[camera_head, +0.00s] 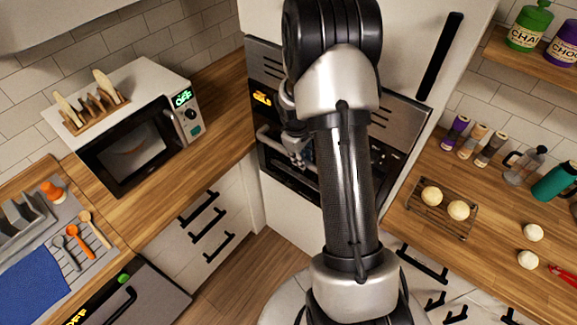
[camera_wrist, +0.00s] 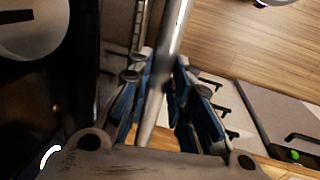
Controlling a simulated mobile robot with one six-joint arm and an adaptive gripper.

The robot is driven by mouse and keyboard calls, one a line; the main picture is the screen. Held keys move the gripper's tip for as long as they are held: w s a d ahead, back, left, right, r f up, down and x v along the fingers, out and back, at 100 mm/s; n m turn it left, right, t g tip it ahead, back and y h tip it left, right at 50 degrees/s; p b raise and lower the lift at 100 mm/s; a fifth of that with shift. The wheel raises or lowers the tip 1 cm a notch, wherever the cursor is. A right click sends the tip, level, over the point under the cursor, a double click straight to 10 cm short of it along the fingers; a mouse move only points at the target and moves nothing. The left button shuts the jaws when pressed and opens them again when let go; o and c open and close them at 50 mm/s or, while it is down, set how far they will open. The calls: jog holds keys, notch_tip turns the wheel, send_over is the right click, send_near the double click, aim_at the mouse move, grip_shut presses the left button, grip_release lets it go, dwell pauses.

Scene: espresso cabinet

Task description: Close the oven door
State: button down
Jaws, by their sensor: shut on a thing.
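The oven (camera_head: 262,172) is a black and steel built-in unit in the tall white cabinet, behind my arm in the head view. Its bar handle (camera_head: 268,138) runs across the front and into my gripper (camera_head: 298,152). In the wrist view, the blue-padded fingers of my gripper (camera_wrist: 168,95) stand on either side of the metal handle bar (camera_wrist: 172,50) and are shut on it. The dark door surface fills the left of the wrist view. My arm hides the oven's right part, and I cannot tell how far the door stands open.
A microwave (camera_head: 135,150) stands on the left wooden counter (camera_head: 190,130). A rack with buns (camera_head: 440,205) is on the right counter. A dark appliance with a handle (camera_head: 125,300) is at lower left. Wooden floor (camera_head: 235,268) lies clear before the cabinet.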

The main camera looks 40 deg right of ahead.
jog(key=shift+w+d+r+p, duration=0.15)
jog(key=shift+w+d, duration=0.1)
jog(key=shift+d, duration=0.5)
jog(key=shift+w+d+f+p, duration=0.15)
jog(key=shift+w+d, duration=0.1)
jog(key=shift+d, duration=0.45)
jog(key=shift+r, duration=0.1)
jog(key=c, duration=1.4)
grip_release()
jog(key=shift+d, duration=0.15)
jog(key=shift+c, duration=0.2)
notch_tip(320, 180, up, 12)
jog(key=a, duration=0.2)
jog(key=shift+s+a, duration=0.2)
jog(key=shift+s, duration=0.15)
